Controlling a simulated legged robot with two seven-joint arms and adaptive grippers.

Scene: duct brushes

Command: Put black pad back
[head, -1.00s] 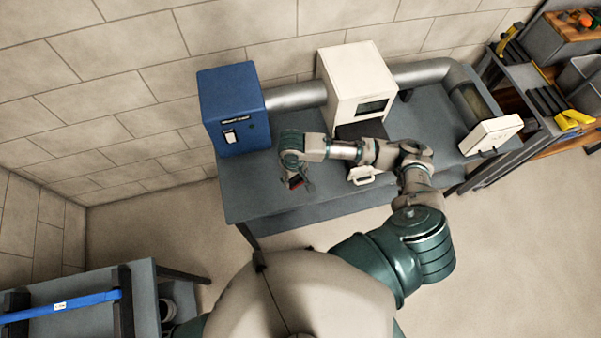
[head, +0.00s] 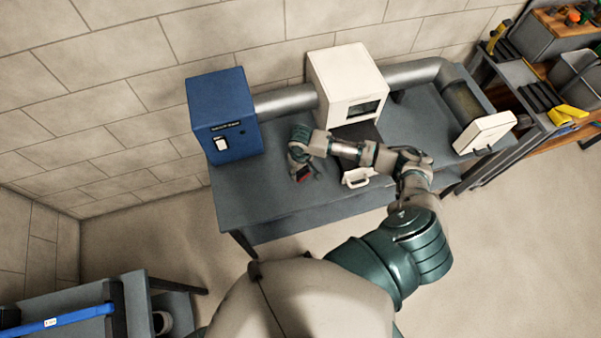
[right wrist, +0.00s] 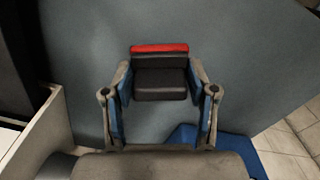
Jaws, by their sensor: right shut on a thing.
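The black pad (right wrist: 160,78) has a red strip along its far edge in the right wrist view. My right gripper (right wrist: 162,90) is shut on it, with a finger at each side. In the head view my right gripper (head: 303,172) is over the grey bench, between the blue box and the white box, and only a small dark and red part of the pad shows below it. The gap between pad and bench cannot be judged. My left gripper is not in view.
The blue box (head: 222,112) and white box (head: 346,84) stand at the wall, joined by a metal duct (head: 284,101). A white handled part (head: 357,178) is near my right forearm. A white panel (head: 485,132) stands right. The grey bench (head: 270,212) is clear at its front left.

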